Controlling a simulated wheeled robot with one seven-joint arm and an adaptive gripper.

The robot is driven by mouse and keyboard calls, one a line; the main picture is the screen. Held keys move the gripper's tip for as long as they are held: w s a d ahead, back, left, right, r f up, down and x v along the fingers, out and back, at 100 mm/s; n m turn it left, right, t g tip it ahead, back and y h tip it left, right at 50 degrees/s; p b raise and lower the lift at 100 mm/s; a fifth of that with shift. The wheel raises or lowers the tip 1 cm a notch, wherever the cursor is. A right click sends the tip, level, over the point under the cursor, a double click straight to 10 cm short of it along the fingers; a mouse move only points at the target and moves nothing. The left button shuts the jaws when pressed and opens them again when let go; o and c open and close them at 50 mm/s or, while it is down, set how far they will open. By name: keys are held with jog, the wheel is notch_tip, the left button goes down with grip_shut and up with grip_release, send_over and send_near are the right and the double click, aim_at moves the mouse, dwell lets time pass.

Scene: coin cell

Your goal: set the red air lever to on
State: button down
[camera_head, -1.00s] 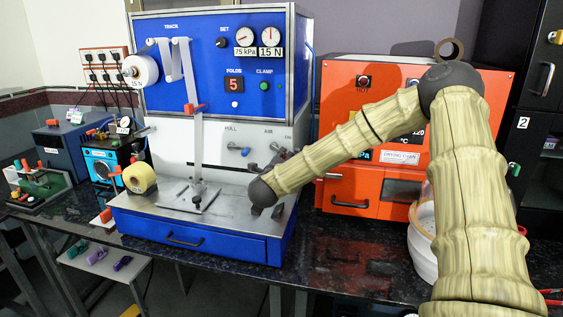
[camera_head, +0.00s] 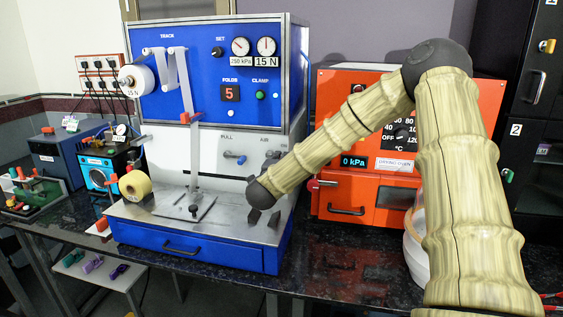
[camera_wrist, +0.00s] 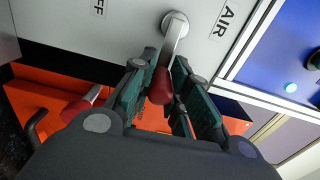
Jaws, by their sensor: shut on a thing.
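The air lever (camera_wrist: 161,86) has a grey stem and a red grip. In the wrist view its stem runs down from a round pivot on the pale panel, beside the "AIR" label, with part of an "OFF" label to the left. My gripper (camera_wrist: 165,74) is shut on the lever, with one green-padded finger on each side of the red grip. In the head view, my wrist is low in front of the white panel (camera_head: 206,152) of the blue machine (camera_head: 200,250). The lever is hidden there behind my gripper.
The machine's left dial (camera_head: 240,46) seems to read 250 kPa. An orange drying oven (camera_head: 330,110) stands close at the right. A yellow tape roll (camera_head: 135,186) stands at the machine's left.

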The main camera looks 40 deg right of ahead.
jog(key=c, duration=1.3)
grip_release()
jog(key=shift+a, duration=0.1)
jog(key=v, duration=1.2)
